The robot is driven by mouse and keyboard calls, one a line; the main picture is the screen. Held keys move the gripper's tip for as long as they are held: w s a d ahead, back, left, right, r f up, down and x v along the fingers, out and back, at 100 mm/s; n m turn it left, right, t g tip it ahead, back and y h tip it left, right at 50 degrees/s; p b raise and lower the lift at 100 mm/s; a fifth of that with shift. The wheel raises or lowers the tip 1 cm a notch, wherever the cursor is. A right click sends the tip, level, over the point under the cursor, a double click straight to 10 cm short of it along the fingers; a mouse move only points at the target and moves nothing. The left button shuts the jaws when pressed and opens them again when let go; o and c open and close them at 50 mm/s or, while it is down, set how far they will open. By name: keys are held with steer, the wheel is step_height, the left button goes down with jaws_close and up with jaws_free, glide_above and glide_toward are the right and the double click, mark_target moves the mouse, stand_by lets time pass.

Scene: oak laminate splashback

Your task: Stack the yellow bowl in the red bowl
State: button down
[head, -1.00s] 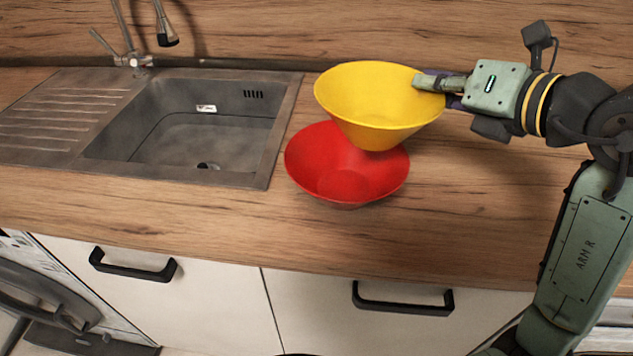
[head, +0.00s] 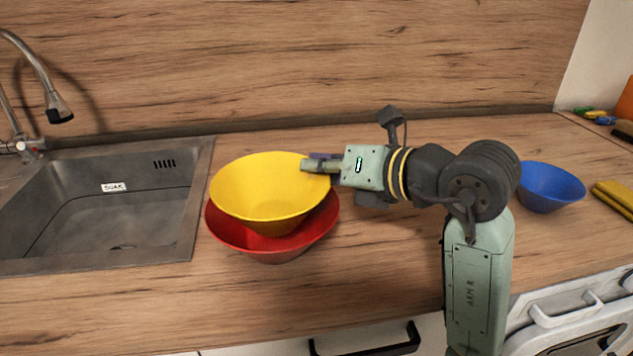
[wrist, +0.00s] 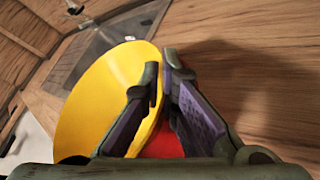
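The yellow bowl (head: 265,192) is upright, with its lower part inside the outline of the red bowl (head: 315,230) on the worktop. I cannot tell whether its base touches the red bowl's inside. My gripper (head: 318,166) reaches in from the right and is shut on the yellow bowl's right rim. In the wrist view the fingers (wrist: 163,78) close on the edge of the yellow bowl (wrist: 100,95), and a part of the red bowl (wrist: 163,143) shows below it. Most of the red bowl's inside is hidden by the yellow bowl.
A grey sink (head: 180,235) with a tap (head: 45,90) lies left of the bowls. A blue bowl (head: 550,188) stands to the right behind my arm, with yellow items (head: 614,198) beside it. The wooden splashback (head: 300,65) rises behind. The worktop in front of the bowls is clear.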

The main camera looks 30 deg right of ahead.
steer(key=shift+f, duration=0.3)
steer(key=shift+f, duration=0.1)
steer(key=shift+f+b, duration=0.5)
steer(key=shift+b, duration=0.05)
steer(key=shift+f, duration=0.1)
steer(key=c, duration=2.1)
jaws_free()
